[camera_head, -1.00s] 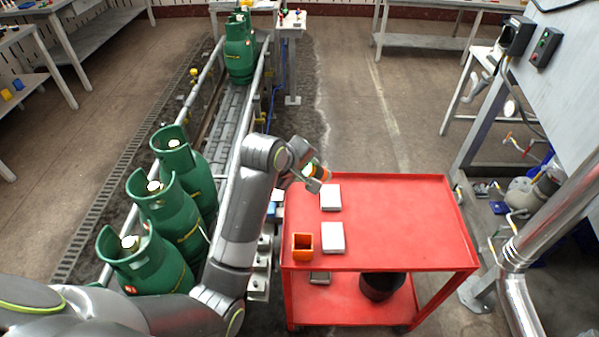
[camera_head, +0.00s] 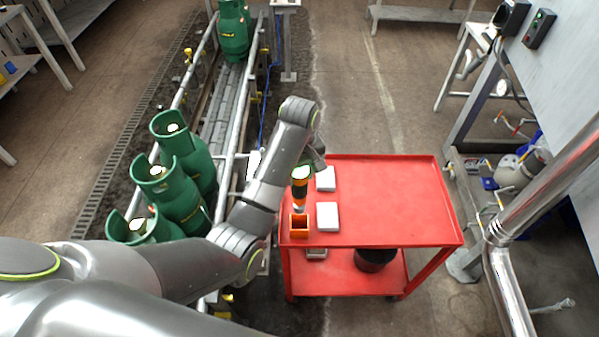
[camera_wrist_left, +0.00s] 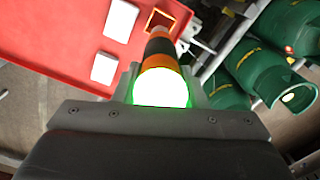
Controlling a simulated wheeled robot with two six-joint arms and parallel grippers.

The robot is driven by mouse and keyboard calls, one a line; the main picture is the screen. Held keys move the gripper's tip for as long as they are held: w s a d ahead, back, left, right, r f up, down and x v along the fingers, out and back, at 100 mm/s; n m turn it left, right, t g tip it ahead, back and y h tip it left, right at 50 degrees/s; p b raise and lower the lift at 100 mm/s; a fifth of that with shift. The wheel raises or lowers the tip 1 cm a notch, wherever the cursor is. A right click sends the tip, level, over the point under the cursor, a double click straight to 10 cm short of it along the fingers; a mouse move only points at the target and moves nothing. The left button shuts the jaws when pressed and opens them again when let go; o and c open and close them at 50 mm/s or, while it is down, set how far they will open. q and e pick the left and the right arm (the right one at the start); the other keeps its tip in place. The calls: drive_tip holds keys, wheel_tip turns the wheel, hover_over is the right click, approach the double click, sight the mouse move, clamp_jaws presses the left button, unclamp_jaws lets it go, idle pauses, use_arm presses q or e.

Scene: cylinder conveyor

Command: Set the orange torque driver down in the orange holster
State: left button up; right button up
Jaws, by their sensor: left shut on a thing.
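The orange and dark torque driver (camera_head: 300,190) hangs roughly upright at the near left corner of the red cart, its tip pointing down. My left gripper (camera_head: 304,172) is shut on its upper end. The orange holster (camera_head: 299,229) stands on the cart top, an open-topped square box right below the tip. I cannot tell whether the tip is above or just inside the opening. In the left wrist view the driver (camera_wrist_left: 160,60) runs from the jaws toward the holster (camera_wrist_left: 158,12), and its end glows white-green. My right gripper is not in view.
Two white boxes (camera_head: 328,217) (camera_head: 325,180) lie on the red cart (camera_head: 390,200) right of the holster. The cart's right side is clear. Green gas cylinders (camera_head: 178,200) stand on the conveyor to the left. A dark bin (camera_head: 374,260) sits on the lower shelf.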

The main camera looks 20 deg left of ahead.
use_arm(q)
drive_tip(key=shift+r, duration=0.25)
drive_tip(key=shift+f+b, duration=0.65)
drive_tip(key=shift+f, duration=1.9)
drive_tip(key=shift+r, duration=0.1)
drive_tip(key=shift+p, duration=0.65)
drive_tip(key=shift+f, duration=0.25)
